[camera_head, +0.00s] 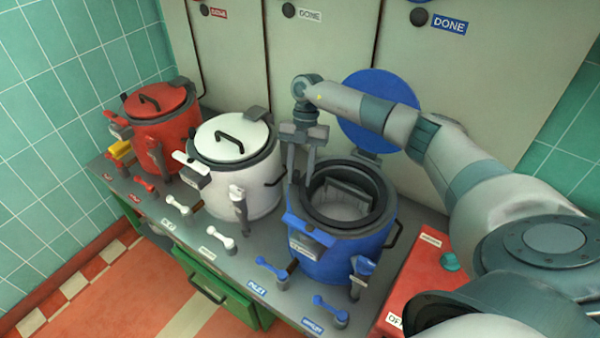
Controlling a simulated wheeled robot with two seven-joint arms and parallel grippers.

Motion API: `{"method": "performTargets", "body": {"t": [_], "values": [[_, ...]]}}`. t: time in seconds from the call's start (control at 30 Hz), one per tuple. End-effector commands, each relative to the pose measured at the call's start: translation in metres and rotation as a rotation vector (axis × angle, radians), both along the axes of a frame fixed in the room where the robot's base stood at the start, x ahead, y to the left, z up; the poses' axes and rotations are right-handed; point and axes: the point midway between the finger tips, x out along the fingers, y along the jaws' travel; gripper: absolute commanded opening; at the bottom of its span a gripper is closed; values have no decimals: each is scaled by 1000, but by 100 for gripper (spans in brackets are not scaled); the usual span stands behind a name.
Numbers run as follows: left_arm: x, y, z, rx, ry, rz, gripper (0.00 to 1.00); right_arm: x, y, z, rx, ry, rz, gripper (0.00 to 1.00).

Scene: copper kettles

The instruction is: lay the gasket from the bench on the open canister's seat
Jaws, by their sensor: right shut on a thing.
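The blue canister (335,258) stands open on the bench, its round blue lid (368,92) raised behind it. A dark ring, the gasket (376,222), is at the canister's mouth, around the opening. My right gripper (301,180) reaches down at the left side of the mouth and is shut on the gasket's left edge. I cannot tell whether the gasket touches the seat all round or is held just above it. The pale inside of the canister shows through the ring. My left gripper is not in view.
A white canister (238,188) and a red canister (165,132) stand closed to the left. Several valve handles line the front of the grey bench (215,240). A red box (420,268) with a teal button is at the right. Cabinets with DONE labels stand behind.

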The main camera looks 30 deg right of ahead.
Motion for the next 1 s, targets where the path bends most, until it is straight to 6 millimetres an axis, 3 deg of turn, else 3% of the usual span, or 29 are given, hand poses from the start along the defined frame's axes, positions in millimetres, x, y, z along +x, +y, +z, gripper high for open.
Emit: {"method": "performTargets", "body": {"t": [0.33, 0.37, 0.43, 0.47, 1.0], "values": [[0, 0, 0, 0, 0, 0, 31, 0, 0, -1, 1, -1, 0, 5], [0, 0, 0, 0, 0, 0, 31, 0, 0, -1, 1, -1, 0, 35], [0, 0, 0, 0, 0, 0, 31, 0, 0, -1, 1, -1, 0, 51], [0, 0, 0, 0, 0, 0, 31, 0, 0, -1, 1, -1, 0, 54], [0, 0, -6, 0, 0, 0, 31, 4, -4, 9, 1, -3, -1, 54]]}}
